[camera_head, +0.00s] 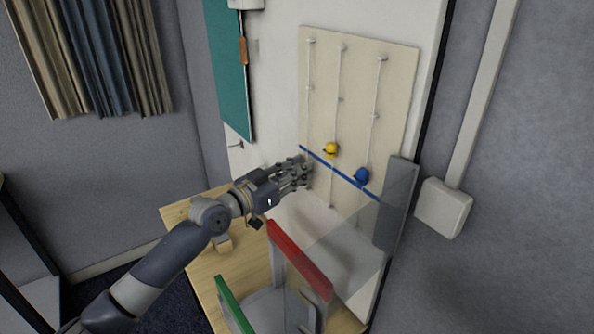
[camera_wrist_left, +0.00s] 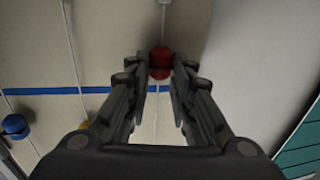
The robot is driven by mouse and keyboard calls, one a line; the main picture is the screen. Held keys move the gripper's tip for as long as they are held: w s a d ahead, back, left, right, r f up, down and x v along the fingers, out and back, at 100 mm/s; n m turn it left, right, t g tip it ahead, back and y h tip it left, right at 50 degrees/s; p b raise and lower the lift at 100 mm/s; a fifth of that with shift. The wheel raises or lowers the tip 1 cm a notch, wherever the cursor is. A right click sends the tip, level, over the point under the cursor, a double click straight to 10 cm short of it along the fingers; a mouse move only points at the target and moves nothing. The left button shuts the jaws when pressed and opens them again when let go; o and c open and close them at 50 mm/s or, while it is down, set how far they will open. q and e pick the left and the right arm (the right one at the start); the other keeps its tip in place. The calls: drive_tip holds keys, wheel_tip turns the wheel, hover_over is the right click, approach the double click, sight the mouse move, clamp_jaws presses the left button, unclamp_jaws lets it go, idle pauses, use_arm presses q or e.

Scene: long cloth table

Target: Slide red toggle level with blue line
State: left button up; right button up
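A pale board (camera_head: 400,70) on the wall carries three upright cords and a blue line (camera_head: 340,174) across them. A yellow toggle (camera_head: 331,149) sits above the line on the middle cord, and a blue toggle (camera_head: 361,175) sits just above it on the right cord. My left gripper (camera_head: 304,171) is at the left cord and hides the red toggle in the head view. In the left wrist view the red toggle (camera_wrist_left: 160,62) is between the fingertips, which look closed on it. It sits a little off the blue line (camera_wrist_left: 55,91), on the side away from the yellow toggle.
A wooden table (camera_head: 190,211) stands below the board, with a red-edged panel (camera_head: 298,255) and a green-edged panel (camera_head: 232,304) in front. A green board (camera_head: 226,70) hangs at the left. A grey box (camera_head: 442,207) is on the right wall.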

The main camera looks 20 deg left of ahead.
sight(310, 149)
use_arm(q)
clamp_jaws()
drive_tip(key=shift+r+p, duration=1.3)
drive_tip(key=shift+r, duration=0.9)
drive_tip(key=o, duration=0.8)
unclamp_jaws()
drive_tip(key=shift+f, duration=0.1)
drive_tip(key=shift+c, duration=0.2)
drive_tip(key=shift+s+a, duration=0.15)
drive_tip(key=shift+s, duration=0.05)
drive_tip(key=v, duration=1.1)
drive_tip(key=shift+s, duration=0.3)
